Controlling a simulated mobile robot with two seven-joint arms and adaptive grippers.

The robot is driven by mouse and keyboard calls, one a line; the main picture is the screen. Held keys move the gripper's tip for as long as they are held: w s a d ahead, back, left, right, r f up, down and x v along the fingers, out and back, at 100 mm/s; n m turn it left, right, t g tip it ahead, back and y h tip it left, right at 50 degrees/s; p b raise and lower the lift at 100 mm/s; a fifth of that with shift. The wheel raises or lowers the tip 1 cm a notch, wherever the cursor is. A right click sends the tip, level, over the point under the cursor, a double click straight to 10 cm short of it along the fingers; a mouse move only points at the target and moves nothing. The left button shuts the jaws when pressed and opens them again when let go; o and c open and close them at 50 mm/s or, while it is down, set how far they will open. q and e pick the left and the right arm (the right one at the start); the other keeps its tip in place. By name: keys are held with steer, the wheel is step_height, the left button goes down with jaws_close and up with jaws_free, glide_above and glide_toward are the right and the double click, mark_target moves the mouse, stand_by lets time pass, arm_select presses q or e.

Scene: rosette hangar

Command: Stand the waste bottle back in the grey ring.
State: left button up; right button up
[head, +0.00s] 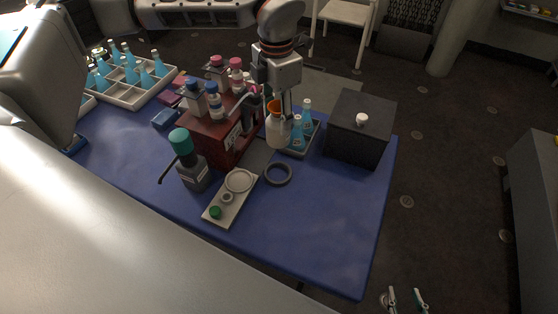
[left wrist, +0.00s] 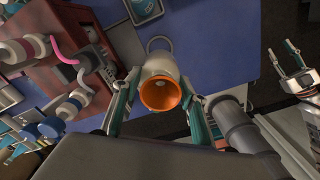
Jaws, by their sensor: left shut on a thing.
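The waste bottle (head: 278,132) is white with an orange mouth, and stands roughly upright in the head view. My left gripper (head: 279,110) is shut on it; in the left wrist view the fingers flank the bottle (left wrist: 158,68) and its open orange mouth faces the camera. The grey ring (head: 278,173) lies empty on the blue table, nearer the head camera than the bottle and apart from it. The ring also shows beyond the bottle in the left wrist view (left wrist: 160,38). I cannot tell the bottle's height above the table. My right gripper (head: 406,300) is open and empty, beyond the table's edge.
A small tray with blue bottles (head: 307,117) stands right beside the waste bottle, and a dark box (head: 361,130) is further right. A red rack (head: 222,137) is left. Table right of the ring is clear.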

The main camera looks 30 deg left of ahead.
mark_target(276, 128)
arm_select(q)
step_height(276, 128, down, 16)
stand_by(0.5)
steer(key=shift+f, duration=0.1)
steer(key=o, duration=0.8)
steer(key=shift+f, duration=0.1)
steer(key=o, duration=0.4)
steer(key=shift+o, duration=0.2)
step_height(276, 128, up, 12)
steer(key=shift+r, duration=0.2)
steer(key=shift+s, duration=0.1)
